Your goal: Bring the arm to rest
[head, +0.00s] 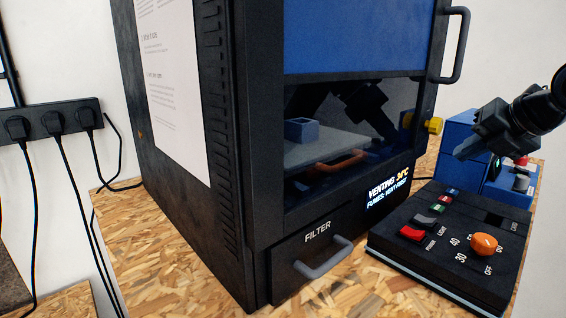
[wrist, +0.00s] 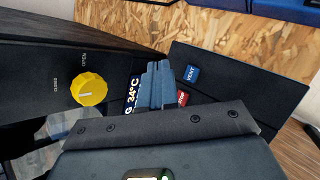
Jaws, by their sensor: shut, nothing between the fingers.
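My gripper (head: 463,152) is at the right in the head view, held in the air beside the printer enclosure and above the control box. In the wrist view its blue-grey fingers (wrist: 156,84) are together with nothing between them. The fingers cover part of the display and part of a red button. The black printer enclosure (head: 165,215) fills the middle of the head view. My arm comes in from the right edge.
The control box (head: 385,243) has a red switch and an orange knob (head: 484,244). The display (head: 388,193) reads VENTING. Inside is a blue part (head: 302,130). A drawer handle (head: 323,258) sticks out. A blue unit (head: 459,133) stands behind.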

